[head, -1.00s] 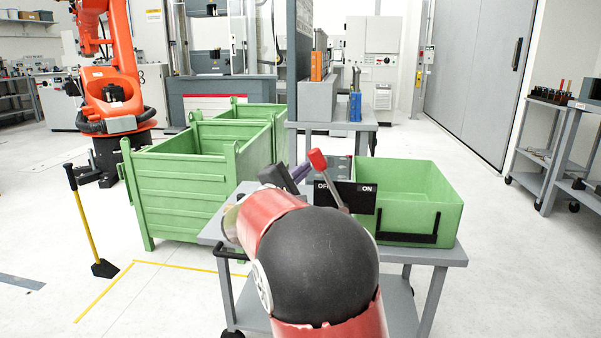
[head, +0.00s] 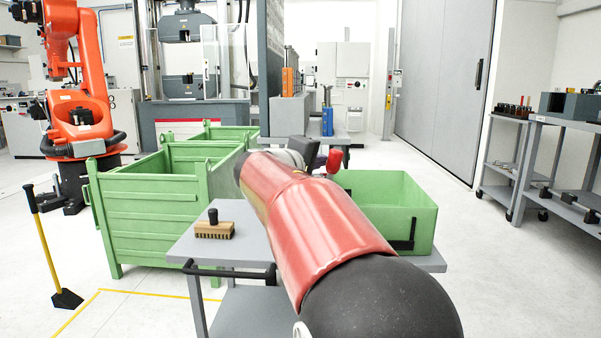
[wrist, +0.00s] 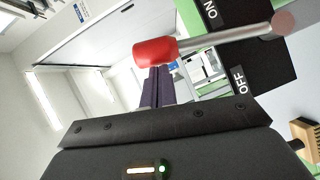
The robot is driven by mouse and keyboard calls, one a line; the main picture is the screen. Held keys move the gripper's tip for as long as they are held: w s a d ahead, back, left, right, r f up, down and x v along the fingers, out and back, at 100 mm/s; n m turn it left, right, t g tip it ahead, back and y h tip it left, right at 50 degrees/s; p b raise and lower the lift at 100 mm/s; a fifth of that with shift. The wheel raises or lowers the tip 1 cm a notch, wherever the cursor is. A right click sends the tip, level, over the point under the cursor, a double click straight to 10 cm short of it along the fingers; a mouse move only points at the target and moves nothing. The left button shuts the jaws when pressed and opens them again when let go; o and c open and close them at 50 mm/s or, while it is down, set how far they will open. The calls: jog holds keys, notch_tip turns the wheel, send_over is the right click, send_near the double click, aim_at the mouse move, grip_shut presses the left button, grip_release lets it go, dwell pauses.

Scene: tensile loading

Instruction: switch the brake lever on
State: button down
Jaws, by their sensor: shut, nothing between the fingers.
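The brake lever's red knob (head: 335,160) shows just past my arm in the head view; its base is hidden. In the wrist view the lever (wrist: 225,36) runs from a round pivot at the upper right to the red knob (wrist: 155,52), between the ON label (wrist: 210,9) and the OFF label (wrist: 240,80) of the black plate. My gripper (wrist: 158,72) is shut and empty, its dark purple fingertips at the OFF side of the knob, touching or nearly touching. In the head view my gripper (head: 317,160) is left of the knob, partly hidden by my arm.
A grey cart (head: 225,247) carries a wooden brush (head: 214,229) at its left and a green bin (head: 385,205) at its right. Large green crates (head: 145,215) stand behind left. A yellow-handled tool (head: 42,235) stands on the floor at far left.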

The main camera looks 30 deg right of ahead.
aim_at(339, 164)
jog(key=shift+s+d+f+m+y+b, duration=0.1)
jog(key=shift+s+d+m+y+b, duration=0.25)
jog(key=shift+d, duration=0.25)
jog(key=shift+s+d+f+m+y+b, duration=0.1)
jog(key=shift+s+d+m+y+b, duration=0.1)
jog(key=shift+s+d+m, duration=0.25)
jog(key=shift+s+d+f+b, duration=0.1)
jog(key=shift+s+d+b, duration=0.3)
jog(key=shift+d, duration=0.35)
jog(key=shift+s+d+g, duration=0.15)
jog(key=shift+g, duration=0.15)
